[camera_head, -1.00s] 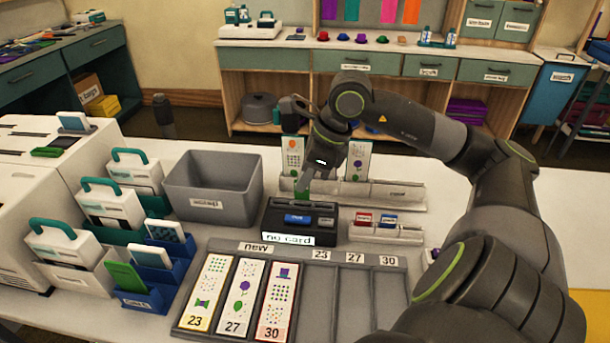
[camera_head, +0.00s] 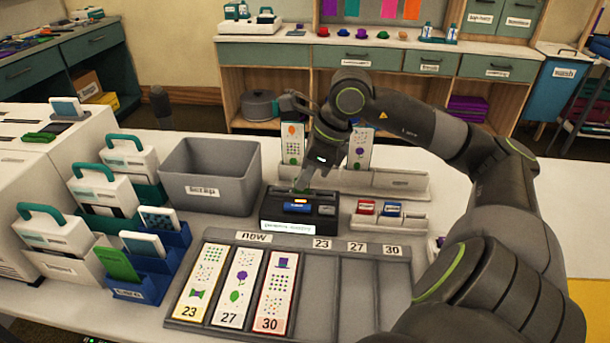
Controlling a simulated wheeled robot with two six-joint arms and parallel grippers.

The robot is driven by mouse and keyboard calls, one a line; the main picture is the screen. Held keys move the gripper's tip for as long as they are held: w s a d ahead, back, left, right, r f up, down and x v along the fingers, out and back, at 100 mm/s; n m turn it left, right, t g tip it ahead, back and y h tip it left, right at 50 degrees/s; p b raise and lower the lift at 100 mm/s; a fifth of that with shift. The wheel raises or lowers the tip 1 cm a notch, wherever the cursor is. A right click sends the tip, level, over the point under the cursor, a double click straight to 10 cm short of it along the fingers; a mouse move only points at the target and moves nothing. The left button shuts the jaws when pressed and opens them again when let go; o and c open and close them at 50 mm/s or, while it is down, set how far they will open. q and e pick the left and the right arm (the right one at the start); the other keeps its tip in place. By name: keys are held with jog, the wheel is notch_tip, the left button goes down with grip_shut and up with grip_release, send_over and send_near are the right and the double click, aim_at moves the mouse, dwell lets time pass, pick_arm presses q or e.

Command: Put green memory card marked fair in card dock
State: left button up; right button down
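The card dock (camera_head: 298,211) is a black box on the white table. Its front display now bears a line of text, too blurred to read surely, and a small orange light shows on top. My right gripper (camera_head: 302,182) points down at the dock's top slot. Its fingertips are small and dark, so I cannot tell whether they are shut. The green memory card is not clearly visible there; the gripper and dock hide the slot.
A grey bin (camera_head: 210,178) stands left of the dock. A blue holder (camera_head: 150,275) with a green card stands at the left. A grey tray (camera_head: 352,290) with numbered strips lies in front. A small rack (camera_head: 390,215) with red and blue cards is to the right.

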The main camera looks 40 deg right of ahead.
pick_arm(q)
jog(key=shift+s, duration=0.3)
pick_arm(e)
jog(key=c, duration=1.5)
grip_release()
jog(key=shift+c, duration=0.2)
